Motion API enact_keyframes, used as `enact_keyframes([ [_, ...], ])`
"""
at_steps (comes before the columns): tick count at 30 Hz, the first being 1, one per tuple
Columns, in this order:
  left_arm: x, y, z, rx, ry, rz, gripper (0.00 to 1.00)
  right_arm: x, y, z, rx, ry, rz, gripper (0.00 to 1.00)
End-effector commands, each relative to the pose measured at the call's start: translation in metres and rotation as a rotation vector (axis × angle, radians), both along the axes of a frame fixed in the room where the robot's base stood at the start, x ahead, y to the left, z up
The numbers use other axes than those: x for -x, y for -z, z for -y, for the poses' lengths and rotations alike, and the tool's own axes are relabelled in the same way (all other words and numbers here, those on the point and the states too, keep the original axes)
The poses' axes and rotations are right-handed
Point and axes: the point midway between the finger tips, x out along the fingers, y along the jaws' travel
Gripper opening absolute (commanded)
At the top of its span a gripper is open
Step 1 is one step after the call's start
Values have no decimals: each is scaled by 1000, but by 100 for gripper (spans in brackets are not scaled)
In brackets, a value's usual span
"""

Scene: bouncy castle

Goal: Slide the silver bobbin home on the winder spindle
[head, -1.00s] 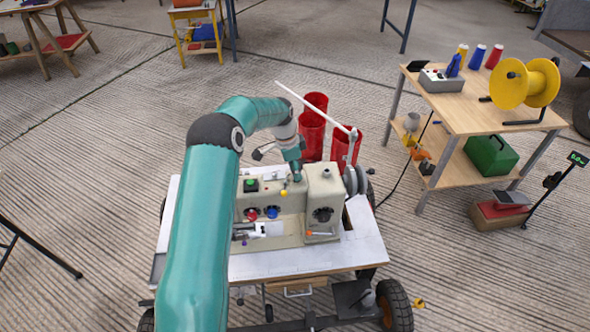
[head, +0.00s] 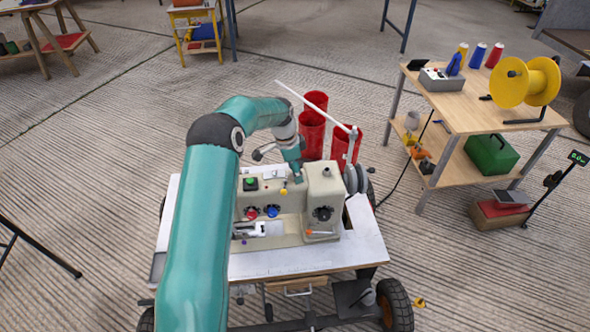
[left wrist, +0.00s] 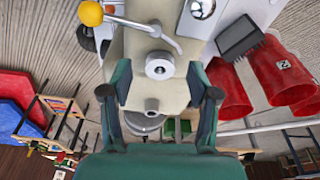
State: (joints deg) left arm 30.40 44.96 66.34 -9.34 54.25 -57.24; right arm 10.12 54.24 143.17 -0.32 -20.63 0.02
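My left gripper (head: 297,178) hangs over the top of the beige sewing machine (head: 322,203), its arm coming in from the lower left. In the left wrist view my left gripper (left wrist: 160,95) has its two fingers spread wide, with nothing seen held between them. A round silver part (left wrist: 160,66) with a hole at its centre sits on the beige machine top, just beyond the fingertips. A smaller grey cylinder (left wrist: 152,106) shows between the fingers. I cannot tell which of these is the bobbin or the spindle. My right gripper is not in view.
Red bins (head: 313,130) stand behind the machine. A grey handwheel (head: 357,180) is at its right end. A wooden side table (head: 462,115) stands at the right.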

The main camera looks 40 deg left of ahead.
Motion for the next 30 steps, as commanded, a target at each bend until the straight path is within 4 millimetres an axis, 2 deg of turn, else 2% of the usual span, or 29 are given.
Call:
enact_keyframes([
  [7, 0, -2, 0, 0, 0, 0, 60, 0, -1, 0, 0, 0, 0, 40],
  [11, 1, -12, -2, -1, 0, 2, 60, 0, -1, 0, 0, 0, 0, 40],
  [14, 3, -26, -3, -2, -1, 3, 60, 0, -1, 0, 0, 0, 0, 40],
  [24, 13, -91, -10, -2, -1, 4, 60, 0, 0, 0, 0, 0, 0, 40],
  [30, 16, -113, -12, -1, 1, 1, 60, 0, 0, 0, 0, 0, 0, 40],
])
